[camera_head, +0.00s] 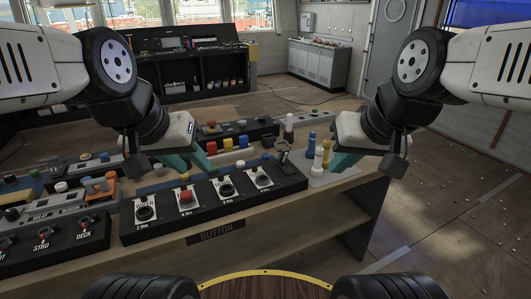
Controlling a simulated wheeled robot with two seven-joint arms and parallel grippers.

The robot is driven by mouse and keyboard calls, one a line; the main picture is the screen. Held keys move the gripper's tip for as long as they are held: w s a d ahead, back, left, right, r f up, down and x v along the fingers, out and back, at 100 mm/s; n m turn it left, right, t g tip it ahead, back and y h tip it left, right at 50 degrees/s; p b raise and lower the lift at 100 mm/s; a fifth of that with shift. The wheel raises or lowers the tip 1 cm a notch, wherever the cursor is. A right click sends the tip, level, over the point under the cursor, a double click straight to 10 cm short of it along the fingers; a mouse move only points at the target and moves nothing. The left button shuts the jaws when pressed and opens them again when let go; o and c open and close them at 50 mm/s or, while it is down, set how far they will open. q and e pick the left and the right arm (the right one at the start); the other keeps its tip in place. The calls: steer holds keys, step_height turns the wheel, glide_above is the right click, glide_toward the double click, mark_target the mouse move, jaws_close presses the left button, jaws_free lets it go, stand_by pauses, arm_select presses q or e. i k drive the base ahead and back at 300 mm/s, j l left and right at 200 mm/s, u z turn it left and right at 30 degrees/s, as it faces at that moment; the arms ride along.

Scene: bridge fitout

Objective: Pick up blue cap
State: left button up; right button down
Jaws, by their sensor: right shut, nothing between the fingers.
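Several blue pieces are in view, and I cannot tell which one is the blue cap. A blue peg-shaped piece (312,142) stands on the pale plate at the right. My right gripper (345,162) is shut and empty, just right of the pegs on the pale plate.
The black button panel (290,185) with several knobs fills the bench front. A switch panel (85,240) stands at the left. The floor (450,220) at the right is clear.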

mark_target(264, 157)
steer(key=i+l+u, duration=0.35)
steer(key=i+l, duration=0.15)
steer(key=i+l+u, duration=0.1)
steer(key=i+l, duration=0.35)
